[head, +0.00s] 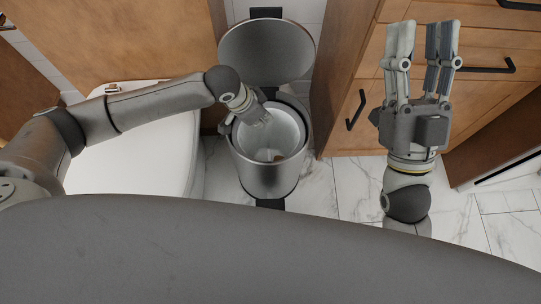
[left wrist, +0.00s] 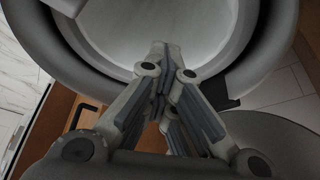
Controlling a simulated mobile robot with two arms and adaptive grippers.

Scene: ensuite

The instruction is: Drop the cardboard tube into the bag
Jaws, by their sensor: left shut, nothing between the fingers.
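A steel pedal bin (head: 268,178) stands open in the middle of the head view, with a white bag or liner (head: 288,122) inside. A small brown patch (head: 278,157) shows low inside the liner; it may be the cardboard tube, but too little shows to be sure. My left gripper (head: 264,119) reaches over the bin's mouth from the left, pointing into it. In the left wrist view its fingers (left wrist: 160,52) are together and empty in front of the pale bin interior (left wrist: 160,25). My right gripper (head: 421,30) is open and empty, in front of the wooden cabinet.
The bin's raised lid (head: 267,50) stands behind its opening. A white toilet (head: 135,155) is on the left under my left arm. Wooden drawers with black handles (head: 357,110) are on the right. Marble floor (head: 345,185) is clear between the bin and my right arm.

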